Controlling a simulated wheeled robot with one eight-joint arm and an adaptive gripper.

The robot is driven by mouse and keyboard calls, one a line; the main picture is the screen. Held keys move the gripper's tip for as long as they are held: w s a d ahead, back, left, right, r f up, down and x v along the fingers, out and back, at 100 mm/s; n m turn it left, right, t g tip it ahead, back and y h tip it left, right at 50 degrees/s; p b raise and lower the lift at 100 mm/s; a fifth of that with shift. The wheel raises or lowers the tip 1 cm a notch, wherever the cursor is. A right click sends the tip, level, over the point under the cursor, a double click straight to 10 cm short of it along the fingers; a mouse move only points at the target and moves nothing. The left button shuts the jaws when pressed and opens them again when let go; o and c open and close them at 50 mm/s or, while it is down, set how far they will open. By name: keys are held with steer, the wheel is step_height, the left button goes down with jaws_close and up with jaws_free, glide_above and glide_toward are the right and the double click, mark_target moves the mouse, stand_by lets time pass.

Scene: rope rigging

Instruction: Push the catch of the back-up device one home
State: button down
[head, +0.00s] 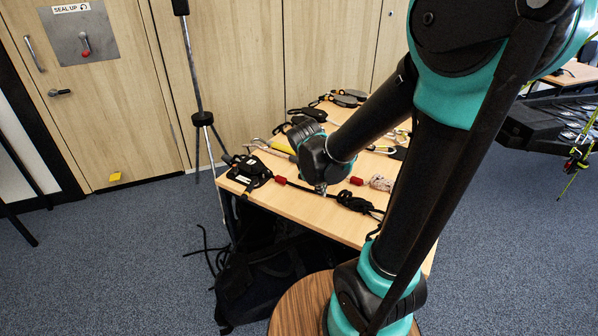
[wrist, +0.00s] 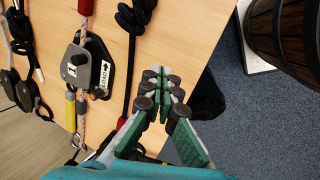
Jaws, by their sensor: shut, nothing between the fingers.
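The back-up device marked 1 (wrist: 82,68) lies on the table in the wrist view, a grey and black body with a white arrow label. A dark part with a round end shows at its right side beside the label; I cannot tell whether this catch is home. A pale flecked rope runs through it, with a yellow sleeve (wrist: 70,112) below and a red sleeve (wrist: 86,7) above. My gripper (wrist: 161,84) is shut and empty, to the right of the device and apart from it. In the head view my gripper (head: 320,189) is over the table's front part, where my wrist hides the device.
A black rope (wrist: 130,62) with knots lies between device and gripper. A black device (head: 248,172) sits at the table's left front corner. More dark gear (wrist: 23,90) lies left of the device. A wooden barrel (wrist: 290,40) stands beyond the table edge. A tripod (head: 203,118) stands behind.

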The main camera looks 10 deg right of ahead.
steer(key=w+a+r+n+t+h, duration=0.15)
steer(key=w+a+n+h, duration=0.25)
steer(key=w+a+n, duration=0.9)
steer(key=shift+n+t, duration=0.25)
steer(key=shift+n, duration=0.15)
steer(key=x, duration=0.8)
steer(key=shift+s+d+f, duration=0.15)
steer(key=shift+s+f, duration=0.05)
steer(key=shift+f, duration=0.35)
steer(key=w+d, duration=0.2)
steer(key=shift+d+f, duration=0.3)
steer(key=shift+d, duration=0.05)
steer(key=shift+w+d, duration=0.3)
steer(key=shift+d, duration=0.2)
steer(key=shift+w, duration=0.1)
steer(key=shift+w+d, duration=0.7)
steer(key=shift+w, duration=0.15)
